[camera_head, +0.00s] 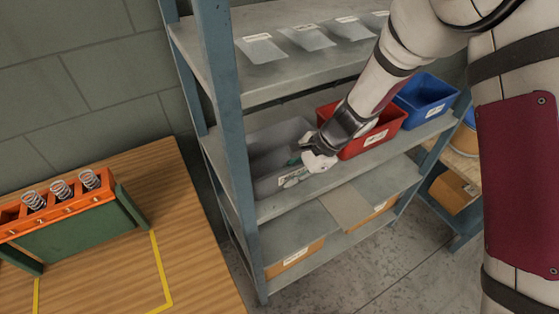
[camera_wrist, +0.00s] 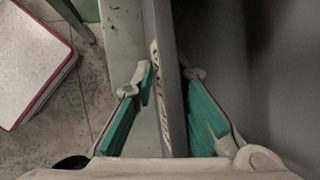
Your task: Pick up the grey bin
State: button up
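The grey bin (camera_head: 268,150) sits on the middle shelf at its left end, beside the blue-grey post. My gripper (camera_head: 306,156) is at the right part of the bin's front wall, pointing into the shelf. In the wrist view the bin's labelled front wall (camera_wrist: 172,100) stands between the two teal-padded fingers of my gripper (camera_wrist: 170,82). One finger is outside the wall and one is inside the bin. Part of the bin's right side is hidden behind my gripper.
A red bin (camera_head: 375,135) stands close to the right of the grey bin, and a blue bin (camera_head: 425,98) beyond it. An upper shelf (camera_head: 275,82) lies above. The shelf post (camera_head: 228,120) is at the left. A wooden table (camera_head: 190,235) with an orange spring rack (camera_head: 60,205) stands left.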

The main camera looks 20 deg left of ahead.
jog(key=shift+r+p, duration=0.55)
jog(key=shift+r, duration=0.3)
grip_shut()
jog(key=shift+d+f, duration=0.1)
jog(key=shift+s+d, duration=0.3)
